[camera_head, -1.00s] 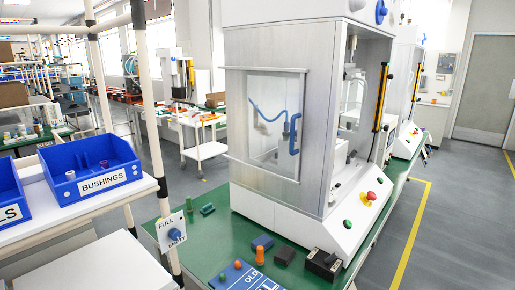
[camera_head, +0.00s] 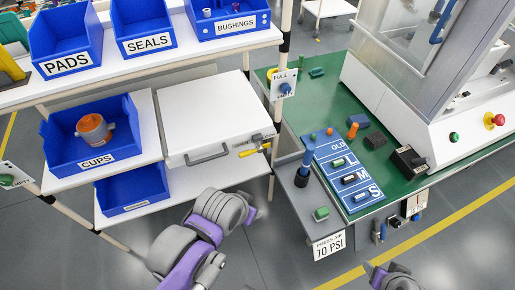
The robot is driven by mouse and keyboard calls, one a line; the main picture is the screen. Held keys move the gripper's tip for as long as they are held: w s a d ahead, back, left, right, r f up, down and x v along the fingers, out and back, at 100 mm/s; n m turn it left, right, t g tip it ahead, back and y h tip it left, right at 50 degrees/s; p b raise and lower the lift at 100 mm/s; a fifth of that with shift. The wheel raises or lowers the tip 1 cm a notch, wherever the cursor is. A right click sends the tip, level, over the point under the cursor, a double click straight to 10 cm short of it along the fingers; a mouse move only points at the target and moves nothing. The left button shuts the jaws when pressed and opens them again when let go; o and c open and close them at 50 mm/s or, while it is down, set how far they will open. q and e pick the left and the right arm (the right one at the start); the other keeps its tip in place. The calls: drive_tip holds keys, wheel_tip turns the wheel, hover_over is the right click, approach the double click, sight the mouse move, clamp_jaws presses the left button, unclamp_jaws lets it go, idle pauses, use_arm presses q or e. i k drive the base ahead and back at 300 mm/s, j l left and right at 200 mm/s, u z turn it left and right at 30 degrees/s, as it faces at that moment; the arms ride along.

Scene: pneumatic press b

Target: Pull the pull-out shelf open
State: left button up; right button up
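No part is labelled as the pull-out shelf. A white box-like unit (camera_head: 205,105) with a grey bar handle (camera_head: 207,155) on its front edge sits on the rack at centre left. A yellow-handled fitting (camera_head: 255,150) is at its front right corner. The unit looks pushed in. Below it is a white lower shelf (camera_head: 185,180). My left arm's grey and purple links rise from the bottom, in front of this lower shelf. Only a small piece of my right arm shows at the bottom right. I see no fingertips of either gripper.
Blue bins for pads (camera_head: 65,45), seals (camera_head: 142,25) and cups (camera_head: 92,135) stand on the rack. A rack post (camera_head: 280,85) separates it from the green press table (camera_head: 330,100). A small grey ledge (camera_head: 298,205) projects at the table's front left. Open floor lies in front.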

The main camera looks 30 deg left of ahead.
sight(201, 116)
drive_tip(key=u, duration=1.45)
drive_tip(key=k+z, duration=0.1)
drive_tip(key=z, duration=0.25)
drive_tip(key=l, duration=0.05)
